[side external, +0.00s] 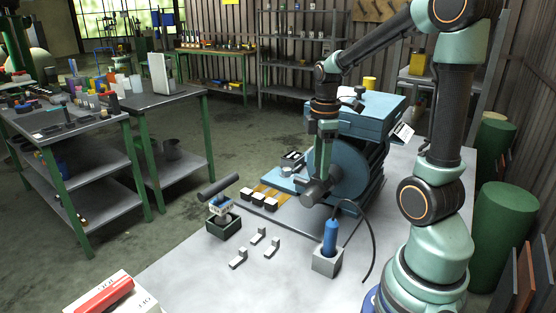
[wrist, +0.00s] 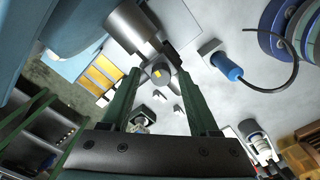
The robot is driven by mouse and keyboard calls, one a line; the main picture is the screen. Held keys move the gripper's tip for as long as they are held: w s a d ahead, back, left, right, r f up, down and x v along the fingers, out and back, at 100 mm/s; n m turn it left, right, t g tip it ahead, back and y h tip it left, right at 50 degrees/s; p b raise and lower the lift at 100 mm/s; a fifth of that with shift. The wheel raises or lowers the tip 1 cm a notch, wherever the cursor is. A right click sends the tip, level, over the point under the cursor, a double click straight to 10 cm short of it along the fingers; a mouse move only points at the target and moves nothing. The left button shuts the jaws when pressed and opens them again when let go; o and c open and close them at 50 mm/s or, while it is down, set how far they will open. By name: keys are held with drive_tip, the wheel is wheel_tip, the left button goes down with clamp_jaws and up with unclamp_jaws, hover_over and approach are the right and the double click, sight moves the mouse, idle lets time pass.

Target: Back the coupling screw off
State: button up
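The blue disperser machine (side external: 352,165) stands on the pale bench, with a grey cylindrical coupling (side external: 316,190) low at its front. In the wrist view a grey cylinder (wrist: 132,24) leads to a small dark round head with a yellow mark (wrist: 158,74), which may be the coupling screw; I cannot be sure. My gripper (wrist: 159,80) points toward it, with dark green fingers on either side of the head and gaps that look visible. In the side view my gripper (side external: 323,165) is just above the coupling, and its fingertips are partly hidden there.
A blue tool in a grey block (side external: 328,262) with a black cable stands at the front. Bare bench lies between.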

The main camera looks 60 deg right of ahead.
wheel_tip(320, 180, up, 12)
idle(0.7)
drive_tip(key=a+f+m+t, duration=0.2)
drive_tip(key=a+m, duration=0.2)
drive_tip(key=a, duration=0.4)
drive_tip(key=a+f+m+t, duration=0.3)
drive_tip(key=a+m, duration=0.1)
drive_tip(key=a, duration=0.5)
drive_tip(key=shift+m+t, duration=0.3)
drive_tip(key=shift+m, duration=0.1)
